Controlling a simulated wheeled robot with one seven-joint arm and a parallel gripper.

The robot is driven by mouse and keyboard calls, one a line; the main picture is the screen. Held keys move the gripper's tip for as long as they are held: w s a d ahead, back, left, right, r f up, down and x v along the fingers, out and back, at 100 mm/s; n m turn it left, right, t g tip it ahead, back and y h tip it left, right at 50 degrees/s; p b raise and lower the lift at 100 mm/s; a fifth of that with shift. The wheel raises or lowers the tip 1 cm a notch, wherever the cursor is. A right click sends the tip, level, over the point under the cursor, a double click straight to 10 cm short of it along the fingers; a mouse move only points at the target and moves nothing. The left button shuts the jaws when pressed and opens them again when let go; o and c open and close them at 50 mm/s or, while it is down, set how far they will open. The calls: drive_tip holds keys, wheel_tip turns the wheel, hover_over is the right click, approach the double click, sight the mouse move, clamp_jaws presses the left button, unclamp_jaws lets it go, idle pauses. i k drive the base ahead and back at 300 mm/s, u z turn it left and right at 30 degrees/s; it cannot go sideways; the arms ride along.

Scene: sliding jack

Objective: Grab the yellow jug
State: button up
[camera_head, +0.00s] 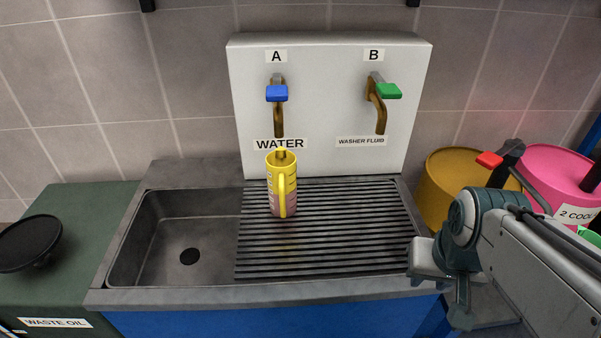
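The yellow jug (290,194) stands upright on the ribbed drainboard, under tap A, with its handle facing me. Its lower part looks pinkish, and the end of the tap's spout shows at its open top. My gripper (437,291) is at the lower right, by the right front corner of the sink unit, well apart from the jug. One finger points down and a pale part reaches left over the edge. Whether its fingers are open or shut is unclear from this angle.
A sink basin (172,224) lies left of the drainboard (330,245). Tap A has a blue handle (277,93); tap B has a green handle (389,91). Yellow (449,178) and pink (556,172) drums stand right. A waste oil cabinet (80,205) is left.

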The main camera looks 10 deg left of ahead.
sight(280, 163)
drive_tip(key=k, duration=0.35)
drive_tip(key=u, duration=0.9)
drive_tip(key=i, duration=0.5)
drive_tip(key=z, duration=0.05)
